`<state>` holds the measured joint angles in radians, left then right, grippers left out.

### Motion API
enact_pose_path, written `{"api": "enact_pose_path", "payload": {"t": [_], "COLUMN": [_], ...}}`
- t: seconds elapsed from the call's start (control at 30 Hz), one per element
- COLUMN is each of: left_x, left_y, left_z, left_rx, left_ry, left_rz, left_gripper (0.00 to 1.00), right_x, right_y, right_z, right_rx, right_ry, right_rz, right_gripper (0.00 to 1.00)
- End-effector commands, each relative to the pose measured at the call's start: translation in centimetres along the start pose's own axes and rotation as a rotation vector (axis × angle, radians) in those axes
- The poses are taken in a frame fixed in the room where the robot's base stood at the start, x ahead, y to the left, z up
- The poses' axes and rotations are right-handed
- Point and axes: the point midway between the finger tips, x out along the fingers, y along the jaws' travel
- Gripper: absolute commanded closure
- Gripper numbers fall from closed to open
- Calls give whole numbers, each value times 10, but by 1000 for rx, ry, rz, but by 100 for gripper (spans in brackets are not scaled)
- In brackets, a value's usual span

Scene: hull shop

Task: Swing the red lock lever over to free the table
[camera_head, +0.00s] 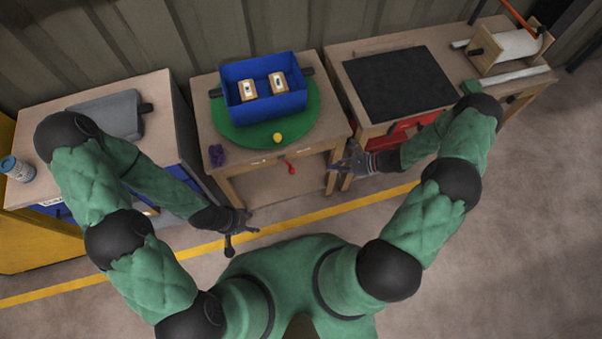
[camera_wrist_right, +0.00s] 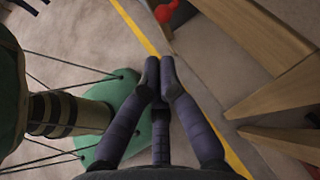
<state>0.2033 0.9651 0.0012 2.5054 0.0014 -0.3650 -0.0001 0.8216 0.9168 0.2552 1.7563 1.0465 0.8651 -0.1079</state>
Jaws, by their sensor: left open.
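The red lock lever (camera_head: 291,168) hangs at the front edge of the middle table, below the green round turntable (camera_head: 230,135). My right gripper (camera_head: 334,168) is to the right of the lever, apart from it, near the table's front right leg. My left gripper (camera_head: 241,232) is open and empty, lower left of the lever, in front of the table.
A blue bin (camera_head: 233,107) with two light blocks stands on the turntable. A yellow knob (camera_head: 277,138) and a purple item (camera_head: 217,155) are nearby. Side tables (camera_head: 160,135) (camera_head: 470,62) flank the middle one. Wooden legs (camera_wrist_right: 275,95) stand close to my right gripper.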

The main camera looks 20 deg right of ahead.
Motion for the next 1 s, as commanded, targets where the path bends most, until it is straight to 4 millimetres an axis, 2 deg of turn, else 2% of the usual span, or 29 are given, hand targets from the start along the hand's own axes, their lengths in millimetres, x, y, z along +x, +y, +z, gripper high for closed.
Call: {"api": "enact_pose_path", "payload": {"t": [0.4,0.6,0.8,1.0], "left_x": [20,29,33,33], "left_y": [-7,-10,-12,-12], "left_z": [-1,-2,-2,-2], "left_rx": [3,4,4,4], "left_ry": [0,0,0,0], "left_rz": [0,0,0,0], "left_gripper": [48,48,48,48], "right_x": [79,109,124,127], "right_y": [3,3,2,2], "right_z": [-1,-1,-1,0], "right_rx": [-1,-1,-1,-1], "right_ry": [-1,0,2,2], "right_rz": [8,7,5,4], "right_gripper": [100,100,100,100]}}
